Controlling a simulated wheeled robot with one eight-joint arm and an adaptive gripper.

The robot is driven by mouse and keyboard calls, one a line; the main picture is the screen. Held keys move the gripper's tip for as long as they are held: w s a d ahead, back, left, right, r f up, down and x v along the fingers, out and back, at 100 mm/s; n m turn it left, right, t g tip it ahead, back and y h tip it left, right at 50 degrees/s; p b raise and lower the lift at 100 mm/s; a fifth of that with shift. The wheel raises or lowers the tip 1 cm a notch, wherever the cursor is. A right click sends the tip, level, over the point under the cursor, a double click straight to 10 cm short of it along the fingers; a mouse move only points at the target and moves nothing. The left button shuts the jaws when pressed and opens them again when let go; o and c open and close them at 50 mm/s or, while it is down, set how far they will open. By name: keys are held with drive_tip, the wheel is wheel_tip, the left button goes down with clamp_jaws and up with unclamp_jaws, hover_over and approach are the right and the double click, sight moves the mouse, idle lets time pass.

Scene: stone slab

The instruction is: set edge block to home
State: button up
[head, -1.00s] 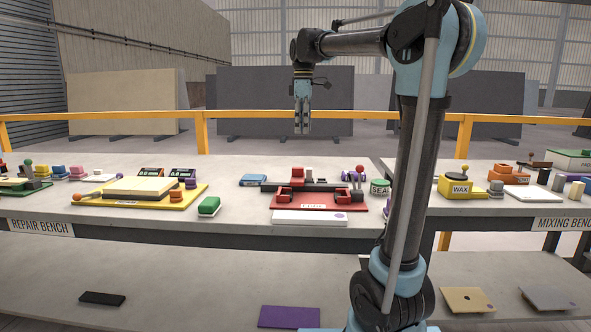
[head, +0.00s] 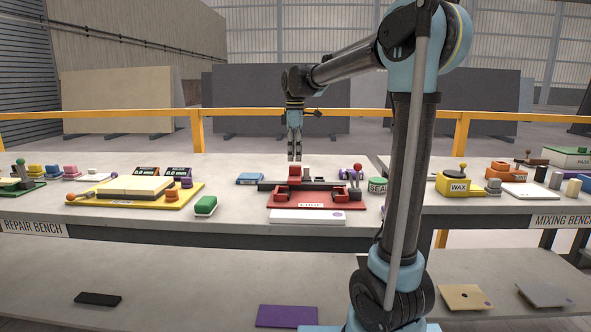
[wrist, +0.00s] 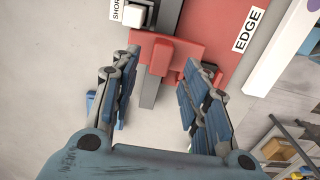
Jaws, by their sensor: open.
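The red edge block (head: 295,176) stands on a dark rail at the back of the red fixture (head: 346,204), which has a label reading EDGE in the wrist view. My gripper (head: 295,158) points down just above the block. In the wrist view the gripper (wrist: 165,60) is open, with its two fingers apart on either side of the red block (wrist: 170,53). Nothing is held. The dark rail (wrist: 149,94) runs beneath the block. I see no mark reading home.
A pale block (wrist: 137,16) sits on the rail beside a partly cut-off label. A white strip (head: 308,216) lies along the fixture's front. Bare bench lies between blue item and green block (head: 205,205).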

sight(295, 166)
drive_tip(key=shift+f, duration=2.9)
clamp_jaws()
